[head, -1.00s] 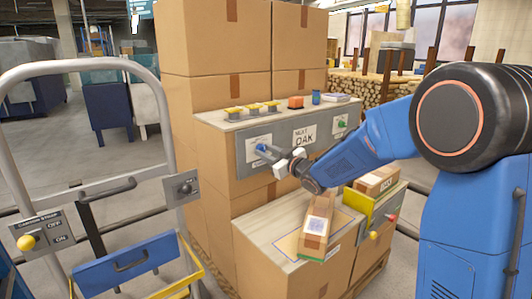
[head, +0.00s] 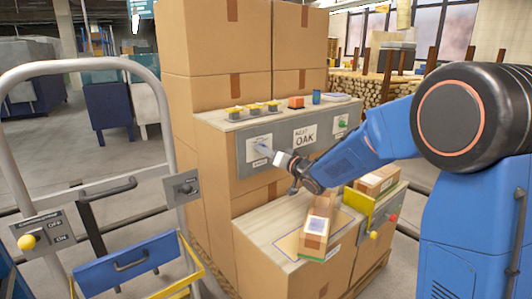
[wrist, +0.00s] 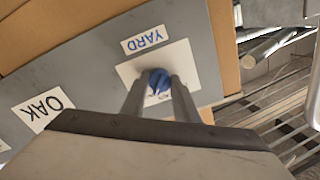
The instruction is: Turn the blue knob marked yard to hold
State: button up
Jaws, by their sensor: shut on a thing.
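The blue knob (wrist: 158,80) sits on a white plate on a grey panel (head: 240,150), with a label reading YARD beside it in the wrist view. My gripper (wrist: 157,88) has one finger on each side of the knob and is shut on it. In the head view my gripper (head: 272,155) reaches the left end of the panel and partly covers the knob (head: 262,148). The fine markings on the plate are too small or hidden to read, so I cannot tell which position the knob points to.
An OAK sign (head: 305,136) and a green knob (head: 341,124) are farther right on the panel. Stacked cartons (head: 215,40) stand behind it. Below are a carton with a small parcel (head: 317,226) and a yellow-edged box. A cart with a yellow knob (head: 27,242) stands left.

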jog(key=shift+m, duration=0.4)
jog(key=o, duration=1.1)
jog(key=shift+c, duration=0.2)
jog(key=v, duration=1.7)
jog(key=shift+s, duration=0.15)
jog(key=shift+d, duration=0.2)
